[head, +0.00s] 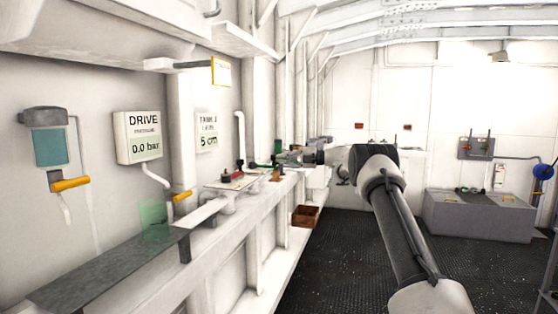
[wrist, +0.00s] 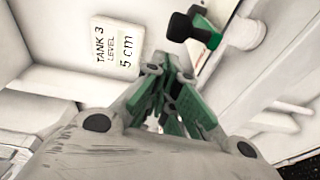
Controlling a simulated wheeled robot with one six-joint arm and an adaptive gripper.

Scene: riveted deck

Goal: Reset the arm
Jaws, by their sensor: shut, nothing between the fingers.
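My arm reaches forward from the lower right in the head view and bends left at its elbow toward the wall bench. My gripper (head: 282,160) is small and partly hard to make out there, over the far part of the bench. In the wrist view my gripper (wrist: 172,112) shows green and grey fingers drawn together, with nothing between them. It is shut and empty. A black knob on a green part (wrist: 195,27) shows beyond the fingers, near a white pipe fitting.
The bench (head: 225,220) runs along the left wall. A drive display (head: 138,137) reads 0.0 bar; a tank level sign (head: 206,132) reads 5 cm. A brown box (head: 305,216) sits low beside the bench. A grey chest (head: 478,216) stands at right. Dark floor (head: 350,255) is open.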

